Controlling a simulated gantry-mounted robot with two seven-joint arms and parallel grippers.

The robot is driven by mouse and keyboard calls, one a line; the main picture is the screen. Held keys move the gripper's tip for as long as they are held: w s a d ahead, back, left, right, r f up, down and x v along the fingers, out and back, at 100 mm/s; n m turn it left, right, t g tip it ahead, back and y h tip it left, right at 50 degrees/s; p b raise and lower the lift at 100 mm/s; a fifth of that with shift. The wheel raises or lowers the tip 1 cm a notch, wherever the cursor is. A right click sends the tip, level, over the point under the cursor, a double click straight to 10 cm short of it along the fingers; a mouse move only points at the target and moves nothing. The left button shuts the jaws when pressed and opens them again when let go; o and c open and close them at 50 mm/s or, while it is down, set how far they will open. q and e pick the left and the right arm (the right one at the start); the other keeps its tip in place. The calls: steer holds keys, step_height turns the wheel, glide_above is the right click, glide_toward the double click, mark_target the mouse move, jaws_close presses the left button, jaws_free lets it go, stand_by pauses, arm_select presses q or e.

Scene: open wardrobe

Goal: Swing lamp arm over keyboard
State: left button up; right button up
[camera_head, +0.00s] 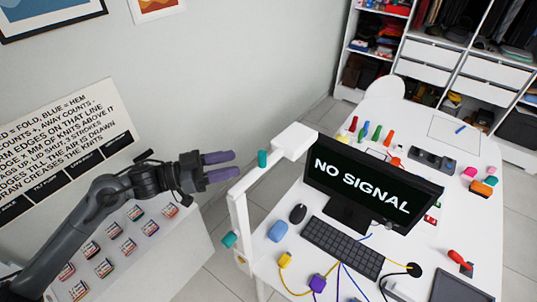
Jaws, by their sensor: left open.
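The white lamp (240,218) stands at the left edge of the white desk. Its upper arm runs up and right to a flat white head (295,140), behind and left of the monitor. Teal knobs sit at its lower joint (229,239) and near its head (262,159). The dark keyboard (343,248) lies in front of the monitor, and the lamp head is not over it. My left gripper (236,165) has purple fingers, spread and empty. It is left of the lamp's upper arm, close to it in the picture; the depth gap is unclear. My right gripper is not in view.
The monitor (370,185) reads "NO SIGNAL". A black mouse (298,214), a blue block (278,231), a purple block (317,283) and coloured cables lie near the keyboard. Several small items crowd the desk's far side. A white surface (140,255) with labelled packets lies below my left arm.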

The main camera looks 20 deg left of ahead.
mark_target(262, 157)
arm_select(q)
steer(key=p+x, duration=0.2)
steer(key=x, duration=0.5)
steer(key=shift+w+d+r, duration=0.15)
steer(key=shift+w, duration=0.05)
steer(key=shift+w+d+p, duration=0.35)
steer(key=shift+d, duration=0.2)
steer(key=shift+w+d, duration=0.15)
steer(key=shift+d, duration=0.05)
steer(key=shift+c, duration=0.3)
jaws_close()
